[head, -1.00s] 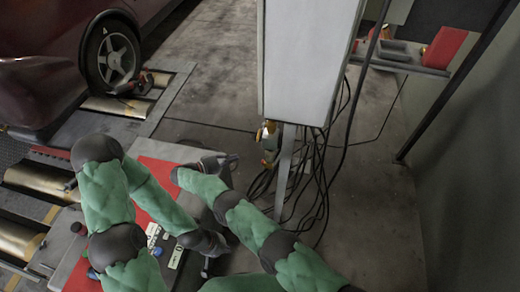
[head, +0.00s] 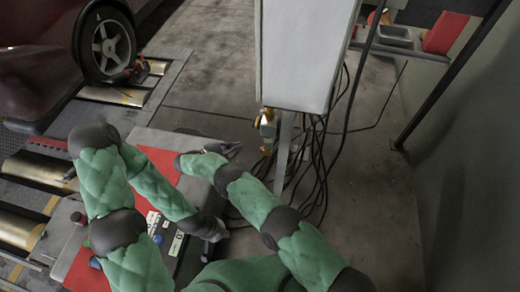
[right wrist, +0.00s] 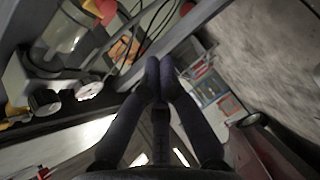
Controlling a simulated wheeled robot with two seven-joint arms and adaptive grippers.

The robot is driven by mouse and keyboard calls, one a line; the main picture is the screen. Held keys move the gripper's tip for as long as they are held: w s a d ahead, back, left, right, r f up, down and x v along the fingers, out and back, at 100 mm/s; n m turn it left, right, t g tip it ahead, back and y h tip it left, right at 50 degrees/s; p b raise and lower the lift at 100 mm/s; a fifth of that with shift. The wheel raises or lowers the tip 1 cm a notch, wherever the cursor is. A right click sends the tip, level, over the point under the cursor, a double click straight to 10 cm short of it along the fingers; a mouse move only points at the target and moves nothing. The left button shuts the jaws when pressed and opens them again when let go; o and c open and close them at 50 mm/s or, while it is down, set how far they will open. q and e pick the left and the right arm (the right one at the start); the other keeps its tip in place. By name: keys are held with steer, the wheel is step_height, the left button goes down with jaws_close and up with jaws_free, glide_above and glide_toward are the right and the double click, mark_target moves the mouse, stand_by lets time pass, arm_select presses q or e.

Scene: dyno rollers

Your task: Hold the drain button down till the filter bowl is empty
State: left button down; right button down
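A filter unit with yellow parts (head: 266,128) hangs by the post under the grey cabinet in the head view. Its clear bowl (right wrist: 62,38) shows at the upper left of the right wrist view, with a round white gauge (right wrist: 89,90) below it. I cannot make out the drain button or the liquid level. My right gripper (head: 230,149) is left of the filter unit and apart from it. In the right wrist view its fingertips (right wrist: 160,66) are together with nothing between them. My left gripper (head: 215,238) is low beside the console; its fingers are too unclear to read.
The grey cabinet (head: 298,55) stands above the filter unit, with loose black cables (head: 318,150) below and behind it. A red-topped console (head: 90,262) lies under my left arm. A car wheel (head: 106,45) rests by the rollers at left. A shelf (head: 398,42) is at upper right.

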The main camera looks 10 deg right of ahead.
mark_target(261, 150)
steer(key=s+d+p, duration=0.2)
steer(key=d, duration=0.3)
steer(key=shift+d, duration=0.4)
stand_by(1.3)
steer(key=shift+s+d+p, duration=0.1)
steer(key=shift+d+p, duration=0.2)
steer(key=shift+d, duration=0.1)
steer(key=shift+s+d, duration=0.1)
steer(key=shift+d, duration=0.3)
stand_by(2.2)
